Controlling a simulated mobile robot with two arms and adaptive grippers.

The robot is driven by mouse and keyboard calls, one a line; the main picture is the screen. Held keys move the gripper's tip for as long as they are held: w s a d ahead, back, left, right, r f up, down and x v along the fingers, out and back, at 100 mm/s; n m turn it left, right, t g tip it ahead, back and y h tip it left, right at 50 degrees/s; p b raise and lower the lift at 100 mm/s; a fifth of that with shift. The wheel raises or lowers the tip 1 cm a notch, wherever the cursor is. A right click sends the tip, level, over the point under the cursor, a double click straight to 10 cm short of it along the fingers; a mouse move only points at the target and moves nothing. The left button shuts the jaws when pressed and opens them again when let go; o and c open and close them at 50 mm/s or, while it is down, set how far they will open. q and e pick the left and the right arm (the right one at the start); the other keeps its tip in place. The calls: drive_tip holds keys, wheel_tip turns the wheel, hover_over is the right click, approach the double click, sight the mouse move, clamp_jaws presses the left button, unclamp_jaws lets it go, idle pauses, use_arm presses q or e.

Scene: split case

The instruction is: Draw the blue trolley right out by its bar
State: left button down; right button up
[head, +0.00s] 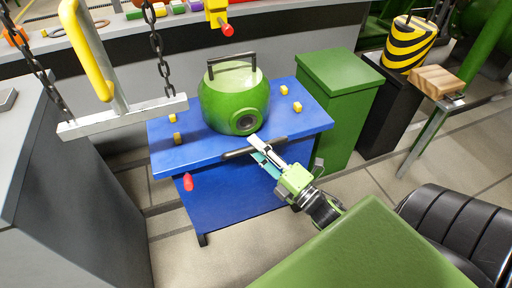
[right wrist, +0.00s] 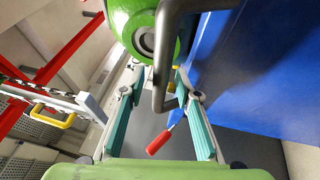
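The blue trolley (head: 168,157) stands in the middle of the head view, with a dark bar (head: 240,153) along its front edge. A green round vessel (head: 222,103) with a black top handle sits on it, among several small yellow blocks. The blue trolley (right wrist: 260,70) fills the right of that view. My left gripper is not in view.
A green cabinet (head: 340,105) stands close to the trolley's right side. A grey cabinet (head: 75,190) is at the left, with a chain-hung beam (head: 125,117) above it. A black seat (head: 465,230) is at the lower right. Tiled floor in front of the trolley is partly clear.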

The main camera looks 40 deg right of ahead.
drive_tip(key=v, duration=1.1)
drive_tip(key=shift+s, duration=0.35)
drive_tip(key=shift+d, duration=0.1)
